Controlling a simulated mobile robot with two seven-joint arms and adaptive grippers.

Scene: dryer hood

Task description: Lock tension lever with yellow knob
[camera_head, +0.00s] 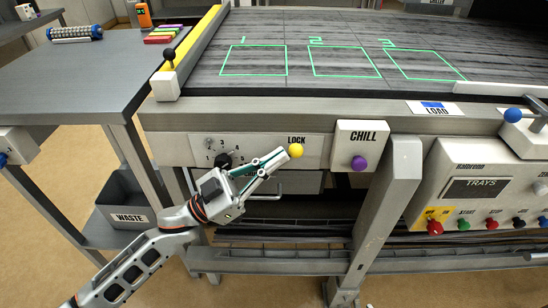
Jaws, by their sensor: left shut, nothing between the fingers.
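The yellow knob (296,151) sits just below the word LOCK on the pale front panel (180,149) of the machine. My left gripper (284,158) is shut and empty, its fingertips right at the lower left of the knob. I cannot tell whether they touch it. The lever shaft that carries the knob is hidden, or lost behind the fingers. A black dial (222,160) with numbers around it is on the same panel, partly behind my gripper. My right gripper is not in view.
A CHILL box (361,146) with a purple knob is right of the lever. A control box (470,190) with coloured buttons is farther right. A WASTE bin (122,196) stands at lower left. The belt (330,30) with green numbered squares lies above; a steel table (80,80) is left.

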